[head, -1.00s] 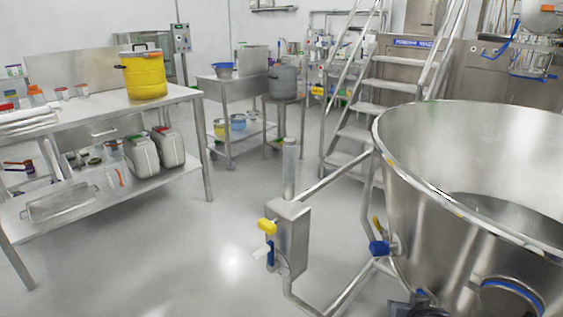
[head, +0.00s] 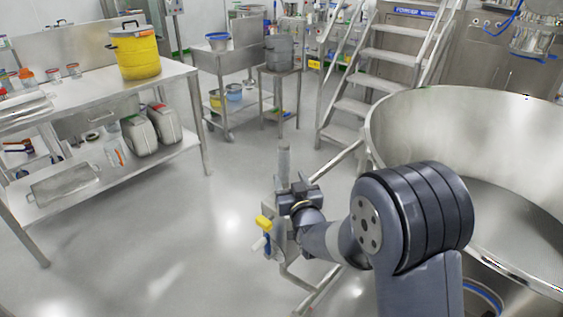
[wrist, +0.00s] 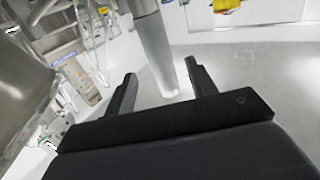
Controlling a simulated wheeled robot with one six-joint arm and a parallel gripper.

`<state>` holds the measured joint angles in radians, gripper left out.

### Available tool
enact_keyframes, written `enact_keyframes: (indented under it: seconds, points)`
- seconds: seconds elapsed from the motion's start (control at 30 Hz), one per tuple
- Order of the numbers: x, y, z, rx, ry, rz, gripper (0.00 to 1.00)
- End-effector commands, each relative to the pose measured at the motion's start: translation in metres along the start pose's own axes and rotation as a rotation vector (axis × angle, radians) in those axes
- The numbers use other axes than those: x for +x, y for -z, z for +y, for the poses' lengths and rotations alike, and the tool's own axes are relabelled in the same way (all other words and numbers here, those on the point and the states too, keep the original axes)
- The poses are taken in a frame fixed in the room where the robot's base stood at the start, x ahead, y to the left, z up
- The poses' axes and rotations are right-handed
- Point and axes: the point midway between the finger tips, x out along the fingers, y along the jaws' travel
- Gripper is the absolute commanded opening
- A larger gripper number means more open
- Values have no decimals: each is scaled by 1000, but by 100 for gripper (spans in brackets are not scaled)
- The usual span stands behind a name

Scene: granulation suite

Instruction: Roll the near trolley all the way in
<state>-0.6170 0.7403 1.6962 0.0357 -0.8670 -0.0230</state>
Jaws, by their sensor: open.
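The near trolley carries a large open steel bowl (head: 400,105) on a tubular frame (head: 340,160), at the right of the head view. An upright round steel post (head: 283,160) rises at its left end, above a box with a yellow knob (head: 263,222). My gripper (head: 289,186) is at this post, and my arm hides part of the bowl and frame. In the wrist view my gripper (wrist: 162,73) is open, with the post (wrist: 156,45) running between its fingers. I cannot tell whether either finger touches it. The bowl's side (wrist: 22,75) shows at the left there.
A steel table (head: 65,95) with a yellow drum (head: 136,55) stands at the left. A steel cart (head: 222,62) and a small stand with a grey pot (head: 282,52) are behind. Steel steps (head: 375,85) stand at the back. The floor (head: 190,235) between table and trolley is clear.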

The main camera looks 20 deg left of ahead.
Motion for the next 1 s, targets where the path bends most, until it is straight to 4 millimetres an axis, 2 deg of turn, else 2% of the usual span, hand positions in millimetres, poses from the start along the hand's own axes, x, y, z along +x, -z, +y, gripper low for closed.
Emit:
enact_keyframes:
  seconds: [0.2, 0.4, 0.6, 0.87, 1.0]
  points:
    - [38, 1, 0, 0, 0, 0, 53]
    - [62, 1, 0, 0, 0, 0, 53]
    - [72, 0, 0, 0, 0, -1, 53]
    - [74, 0, 0, 0, -1, -1, 53]
    - [73, 0, 0, 0, -1, -1, 44]
